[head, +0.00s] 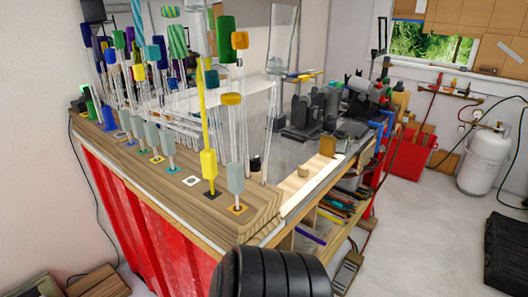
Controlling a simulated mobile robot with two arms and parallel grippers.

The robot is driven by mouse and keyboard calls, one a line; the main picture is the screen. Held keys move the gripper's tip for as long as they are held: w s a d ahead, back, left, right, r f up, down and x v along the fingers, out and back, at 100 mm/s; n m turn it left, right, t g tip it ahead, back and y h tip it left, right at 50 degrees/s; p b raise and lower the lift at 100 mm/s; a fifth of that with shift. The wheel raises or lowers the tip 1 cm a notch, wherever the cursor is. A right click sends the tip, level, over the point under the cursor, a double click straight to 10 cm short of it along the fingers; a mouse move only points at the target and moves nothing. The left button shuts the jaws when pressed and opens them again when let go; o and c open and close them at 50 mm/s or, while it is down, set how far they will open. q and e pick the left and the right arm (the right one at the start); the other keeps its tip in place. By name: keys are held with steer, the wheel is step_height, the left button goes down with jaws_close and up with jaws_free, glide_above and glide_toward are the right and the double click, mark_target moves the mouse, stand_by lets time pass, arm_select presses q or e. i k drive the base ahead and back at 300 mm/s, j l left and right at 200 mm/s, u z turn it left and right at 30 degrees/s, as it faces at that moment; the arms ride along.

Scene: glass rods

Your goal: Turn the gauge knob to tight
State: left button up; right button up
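I cannot clearly pick out a gauge knob with readable markings. Small red and metal fittings (477,115) sit above the white gas cylinder (483,158) at the right, by the far wall. They are too small to tell whether one is the gauge knob or how it is turned. Neither of my grippers can be made out.
A wooden bench (262,216) with red side panels (150,225) fills the left and middle. Upright glass rods with coloured caps crowd it, including a tall yellow rod (208,160). A black case (507,255) lies at right. The grey floor (430,235) between is mostly clear.

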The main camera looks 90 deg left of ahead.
mark_target(254, 164)
steer(key=i+u, duration=0.15)
steer(key=u, duration=0.3)
steer(key=i+u, duration=0.1)
steer(key=u, duration=0.4)
steer(key=i+u, duration=0.15)
steer(key=u, duration=0.3)
steer(key=i+l+u, duration=0.1)
steer(key=u, duration=0.35)
steer(key=i+l+u, duration=0.1)
steer(key=u, duration=0.4)
steer(key=k+l, duration=0.05)
steer(key=l, duration=0.05)
